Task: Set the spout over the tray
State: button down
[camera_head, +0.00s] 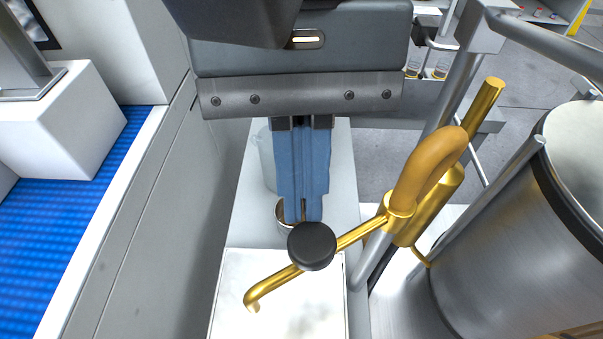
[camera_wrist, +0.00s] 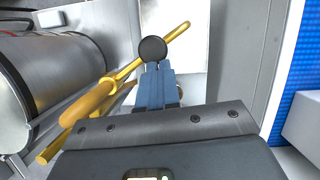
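The spout (camera_head: 273,286) is a thin brass pipe with a down-bent end, joined to a thicker brass body. Its open end is above the white square tray (camera_head: 232,275) in the head view. A round black knob (camera_head: 312,247) sits at the pipe's middle. My gripper (camera_head: 303,218) has blue fingers close together, their tips right at the knob, which partly covers them. I see nothing gripped between them; contact is unclear. In the wrist view the spout (camera_wrist: 178,32) reaches across the pale tray (camera_wrist: 195,58), with the knob (camera_wrist: 152,49) at my fingertips (camera_wrist: 154,66).
A large steel drum (camera_head: 487,255) stands right of the brass body (camera_head: 428,188). A small metal cup (camera_head: 283,214) is partly hidden behind my fingers. A grey wall (camera_head: 150,225) and blue conveyor (camera_head: 60,215) lie to the left.

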jog(key=shift+s+d+f+b, duration=0.1)
jog(key=shift+s+f+b, duration=0.1)
jog(key=shift+s+b, duration=0.45)
jog(key=shift+s, duration=0.1)
jog(key=shift+r, duration=0.2)
jog(key=p+v, duration=0.1)
jog(key=v, duration=0.6)
jog(key=shift+r, duration=0.35)
